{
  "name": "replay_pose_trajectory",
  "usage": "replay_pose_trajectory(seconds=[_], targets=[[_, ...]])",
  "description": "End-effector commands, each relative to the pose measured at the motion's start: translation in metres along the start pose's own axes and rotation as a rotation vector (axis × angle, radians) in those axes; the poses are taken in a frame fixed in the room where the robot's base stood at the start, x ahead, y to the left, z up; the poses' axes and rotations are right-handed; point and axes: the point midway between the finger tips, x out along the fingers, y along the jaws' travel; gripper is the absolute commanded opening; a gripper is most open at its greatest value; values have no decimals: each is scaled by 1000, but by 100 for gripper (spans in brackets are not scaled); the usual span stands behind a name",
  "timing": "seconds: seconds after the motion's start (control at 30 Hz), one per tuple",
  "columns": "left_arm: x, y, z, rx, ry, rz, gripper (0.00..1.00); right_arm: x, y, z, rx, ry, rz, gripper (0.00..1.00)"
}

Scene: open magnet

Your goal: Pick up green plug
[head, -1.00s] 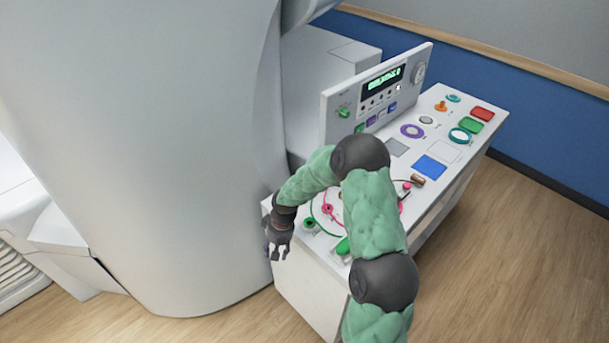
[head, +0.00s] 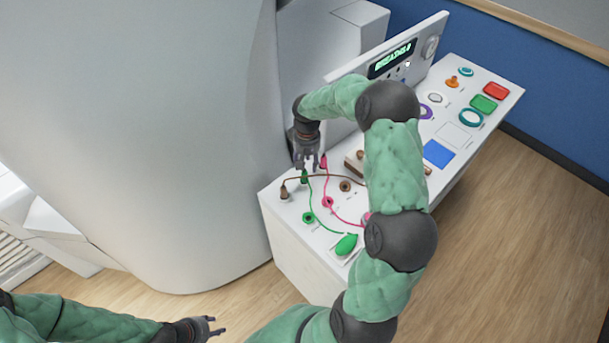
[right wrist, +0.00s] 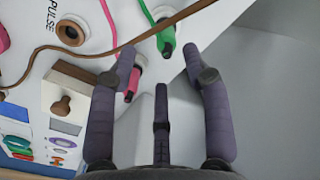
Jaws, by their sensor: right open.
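A pink plug (right wrist: 131,84) lies close beside my left-hand finger in the wrist view. My left gripper (head: 214,327) is open and empty at the lower left, away from the console.
A brown plug (head: 284,192) with a brown cord stands left of the green one. A wooden block with a knob (right wrist: 62,104) is close by. The large white machine (head: 170,130) rises at the left.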

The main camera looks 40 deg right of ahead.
Motion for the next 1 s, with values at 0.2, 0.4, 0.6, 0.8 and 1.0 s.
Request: replay_pose_trajectory(seconds=[0.2, 0.4, 0.6, 0.8, 1.0], targets=[[3, -1, -1, 1, 1, 0, 40, 22, 0, 0, 1, 1, -1, 49], [5, -2, -1, 1, 1, 0, 40, 40, -5, 1, -1, -3, -1, 49], [8, -3, -1, 1, 1, 0, 40, 67, -8, 0, 0, 0, -1, 49], [8, -3, -1, 1, 1, 0, 40, 73, -8, -1, 0, 2, -1, 49], [8, -3, -1, 1, 1, 0, 40, 73, -8, -1, 0, 2, -1, 21]])
